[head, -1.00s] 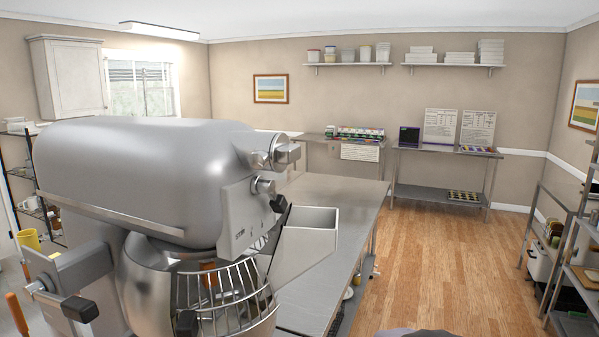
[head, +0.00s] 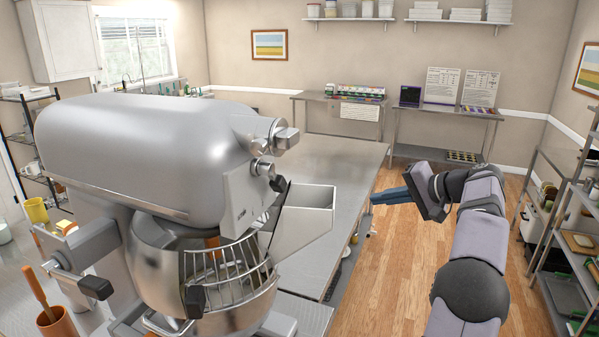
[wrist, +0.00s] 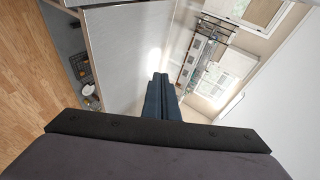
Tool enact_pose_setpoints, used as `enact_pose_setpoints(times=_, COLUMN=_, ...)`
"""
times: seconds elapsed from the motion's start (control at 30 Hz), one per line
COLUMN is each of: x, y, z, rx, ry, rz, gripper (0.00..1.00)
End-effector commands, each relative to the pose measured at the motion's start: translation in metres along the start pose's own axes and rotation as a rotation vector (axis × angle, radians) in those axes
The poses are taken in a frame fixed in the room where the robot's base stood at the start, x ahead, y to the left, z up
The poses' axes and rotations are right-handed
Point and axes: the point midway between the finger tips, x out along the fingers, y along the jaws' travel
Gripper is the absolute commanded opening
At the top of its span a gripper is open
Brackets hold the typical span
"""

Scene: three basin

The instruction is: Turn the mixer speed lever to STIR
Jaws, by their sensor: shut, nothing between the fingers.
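The large grey stand mixer (head: 140,150) fills the left of the head view, with a metal bowl (head: 150,270) and wire guard (head: 225,270) below its head. A small lever with a black knob (head: 278,184) sticks out from the control box (head: 245,200) at the mixer's front right; I take it for the speed lever. Its setting labels are too small to read. My gripper (head: 376,198) is right of the mixer and well apart from it, its blue fingers shut, empty and pointing left. The shut fingers also show in the wrist view (wrist: 160,80).
A metal chute (head: 305,215) stands beside the guard, between the lever and my gripper. Black-knobbed handles project at the mixer's lower left (head: 97,287) and at the guard (head: 195,300). The steel table (head: 345,160) behind is largely clear. Shelving (head: 560,240) stands at the far right.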

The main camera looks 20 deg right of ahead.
Motion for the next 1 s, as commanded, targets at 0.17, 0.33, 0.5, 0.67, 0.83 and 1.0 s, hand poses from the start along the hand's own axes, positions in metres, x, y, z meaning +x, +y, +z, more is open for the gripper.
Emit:
enact_pose_setpoints(times=0.17, x=-0.048, y=-0.128, z=0.033, rx=-0.271, ry=-0.091, rz=-0.284, gripper=0.00)
enact_pose_setpoints(times=0.33, x=-0.081, y=-0.177, z=0.084, rx=-0.447, ry=-0.234, rz=-0.474, gripper=0.00)
enact_pose_setpoints(times=0.5, x=-0.095, y=-0.179, z=0.114, rx=-0.533, ry=-0.338, rz=-0.543, gripper=0.00)
enact_pose_setpoints(times=0.67, x=-0.098, y=-0.176, z=0.121, rx=-0.580, ry=-0.358, rz=-0.552, gripper=0.00)
enact_pose_setpoints(times=0.83, x=-0.096, y=-0.177, z=0.121, rx=-0.582, ry=-0.356, rz=-0.552, gripper=0.00)
enact_pose_setpoints(times=1.0, x=-0.086, y=-0.181, z=0.127, rx=-0.581, ry=-0.358, rz=-0.551, gripper=0.00)
